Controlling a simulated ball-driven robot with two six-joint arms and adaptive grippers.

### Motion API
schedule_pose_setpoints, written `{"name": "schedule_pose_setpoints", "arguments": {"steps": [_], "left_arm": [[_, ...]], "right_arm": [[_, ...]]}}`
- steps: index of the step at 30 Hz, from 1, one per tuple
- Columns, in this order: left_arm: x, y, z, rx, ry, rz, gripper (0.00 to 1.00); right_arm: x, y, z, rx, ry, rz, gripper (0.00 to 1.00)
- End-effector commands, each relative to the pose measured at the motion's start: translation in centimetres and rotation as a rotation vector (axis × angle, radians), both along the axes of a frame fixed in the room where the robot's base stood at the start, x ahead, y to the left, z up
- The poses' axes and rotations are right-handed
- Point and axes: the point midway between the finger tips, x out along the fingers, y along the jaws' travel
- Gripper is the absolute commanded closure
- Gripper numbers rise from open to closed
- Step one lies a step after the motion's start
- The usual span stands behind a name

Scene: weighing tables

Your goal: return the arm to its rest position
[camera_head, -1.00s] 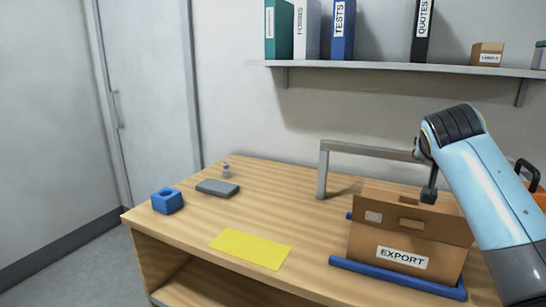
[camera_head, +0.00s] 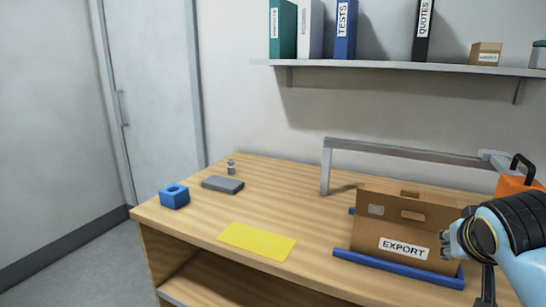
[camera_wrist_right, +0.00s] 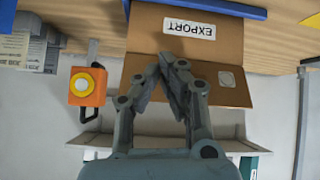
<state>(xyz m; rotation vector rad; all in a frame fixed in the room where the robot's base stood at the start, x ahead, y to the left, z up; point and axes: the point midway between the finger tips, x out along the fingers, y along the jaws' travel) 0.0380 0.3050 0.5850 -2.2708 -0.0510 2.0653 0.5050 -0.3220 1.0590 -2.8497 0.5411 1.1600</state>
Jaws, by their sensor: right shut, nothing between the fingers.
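My right gripper (camera_head: 447,243) is at the lower right of the head view, at the end of my light-blue arm and in front of the right part of the cardboard EXPORT box (camera_head: 372,229). In the right wrist view the gripper (camera_wrist_right: 172,66) has its grey fingers together, with nothing between them. That view shows the box (camera_wrist_right: 231,52) upside down beyond the fingers, with no clear contact. My arm hides the box's right end in the head view. My left gripper is not in view.
The box stands at a blue tray (camera_head: 392,269) on the wooden table (camera_head: 290,192). A grey frame (camera_head: 326,170) rises behind it. An orange block (camera_head: 516,187) is at the right. A yellow mat (camera_head: 256,241), blue block (camera_head: 174,197) and grey slab (camera_head: 222,185) lie left.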

Motion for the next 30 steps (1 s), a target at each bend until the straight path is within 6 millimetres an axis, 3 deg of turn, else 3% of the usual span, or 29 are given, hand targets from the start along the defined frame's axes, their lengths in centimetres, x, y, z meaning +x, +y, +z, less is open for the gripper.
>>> {"name": "schedule_pose_setpoints", "arguments": {"steps": [3,9,21,22,30], "left_arm": [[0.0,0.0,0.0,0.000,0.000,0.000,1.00],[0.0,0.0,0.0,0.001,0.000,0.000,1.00],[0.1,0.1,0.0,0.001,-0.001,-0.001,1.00],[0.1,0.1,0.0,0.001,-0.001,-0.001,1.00],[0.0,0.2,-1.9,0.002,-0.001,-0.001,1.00]], "right_arm": [[-6.2,0.8,-2.7,0.011,0.116,0.057,1.00],[-14.8,2.4,-4.8,0.034,0.277,0.159,1.00],[-26.8,5.0,-4.9,0.078,0.494,0.330,1.00],[-27.6,5.2,-4.8,0.081,0.508,0.343,1.00],[-25.7,4.5,-13.7,0.087,0.528,0.327,1.00]]}}
